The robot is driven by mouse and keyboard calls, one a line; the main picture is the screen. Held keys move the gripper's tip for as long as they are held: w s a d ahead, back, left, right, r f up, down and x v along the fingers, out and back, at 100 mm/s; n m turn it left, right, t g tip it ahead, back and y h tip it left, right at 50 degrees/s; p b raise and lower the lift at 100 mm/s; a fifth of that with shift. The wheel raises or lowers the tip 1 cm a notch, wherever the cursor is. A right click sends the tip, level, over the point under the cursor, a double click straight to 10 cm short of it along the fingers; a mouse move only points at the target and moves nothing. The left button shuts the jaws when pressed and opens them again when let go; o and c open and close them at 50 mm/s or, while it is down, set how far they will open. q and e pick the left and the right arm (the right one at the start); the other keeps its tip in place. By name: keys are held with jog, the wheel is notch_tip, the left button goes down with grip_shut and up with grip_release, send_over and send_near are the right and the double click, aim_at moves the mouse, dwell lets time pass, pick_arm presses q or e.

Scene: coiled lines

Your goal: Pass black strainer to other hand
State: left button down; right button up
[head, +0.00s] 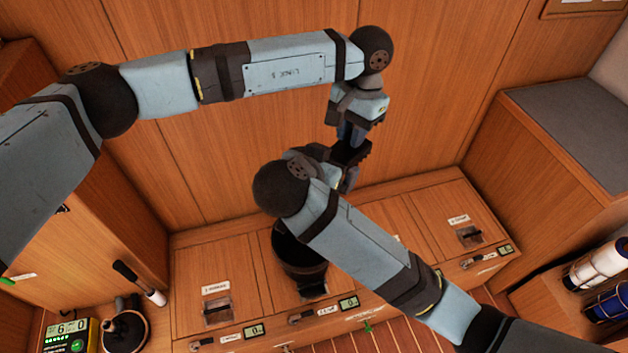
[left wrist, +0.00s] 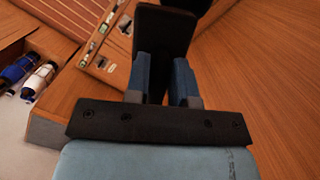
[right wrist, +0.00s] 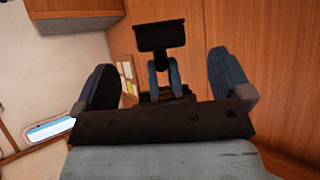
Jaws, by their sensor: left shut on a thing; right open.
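My left gripper (head: 352,134) points down in the head view and is shut on the black strainer (head: 350,153). In the left wrist view the strainer (left wrist: 160,45) is a dark flat-sided piece between the two blue fingers. My right gripper (head: 346,178) is close below it, mostly hidden behind its own wrist. In the right wrist view my right gripper (right wrist: 162,72) is open, its fingers wide apart, with the strainer (right wrist: 160,36) ahead between them. My left fingers show just under the strainer there. I cannot tell whether the right fingers touch it.
A black round container (head: 300,262) shows below my right forearm at the wooden bench (head: 240,270). White and blue cylinders (head: 600,265) lie at right. Wooden panelling rises behind.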

aim_at(344, 144)
jog(key=w+d, duration=0.2)
jog(key=w, duration=0.3)
jog(key=shift+w+d, duration=0.15)
jog(key=shift+d, duration=0.25)
jog(key=shift+w+d+f, duration=0.3)
jog(key=shift+w+f, duration=0.05)
jog(key=shift+w, duration=0.2)
jog(key=shift+c, duration=0.2)
jog(key=c, duration=1)
pick_arm(q)
jog(key=c, duration=1.2)
grip_release()
jog(key=shift+c, duration=0.2)
jog(key=o, duration=0.4)
jog(key=shift+s+d, duration=0.1)
jog(key=shift+c, duration=0.2)
pick_arm(e)
jog(key=shift+a, duration=0.1)
jog(key=shift+c, duration=0.9)
